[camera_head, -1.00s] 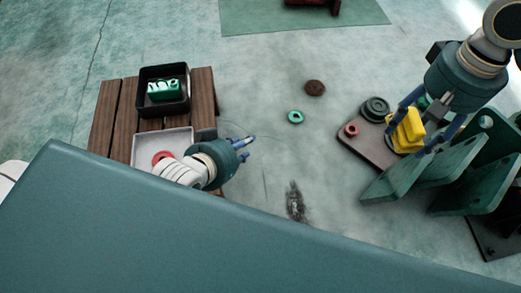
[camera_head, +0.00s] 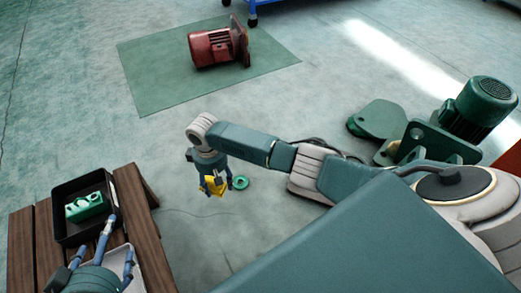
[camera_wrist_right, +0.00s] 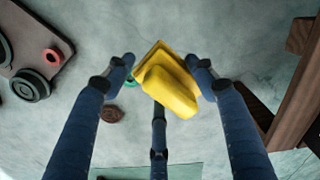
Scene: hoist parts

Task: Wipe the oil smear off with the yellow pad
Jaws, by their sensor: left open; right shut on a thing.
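The yellow pad (camera_head: 213,186) is held in my right gripper (camera_head: 212,184), out over the grey floor near the middle of the head view. In the right wrist view the pad (camera_wrist_right: 168,80) sits tilted between the blue fingers of this gripper (camera_wrist_right: 165,75), which are shut on it. My left gripper (camera_head: 106,246) is open and empty at the lower left, beside the black bin and over the white tray. I see no oil smear in either view now; part of the floor is hidden behind my own body and right arm.
The wooden table (camera_head: 148,235) carries a black bin (camera_head: 61,190) with a green part (camera_head: 86,206), and a white tray (camera_head: 125,257). A green ring (camera_head: 240,183) lies near the pad. Green hoist parts (camera_head: 440,140) are right.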

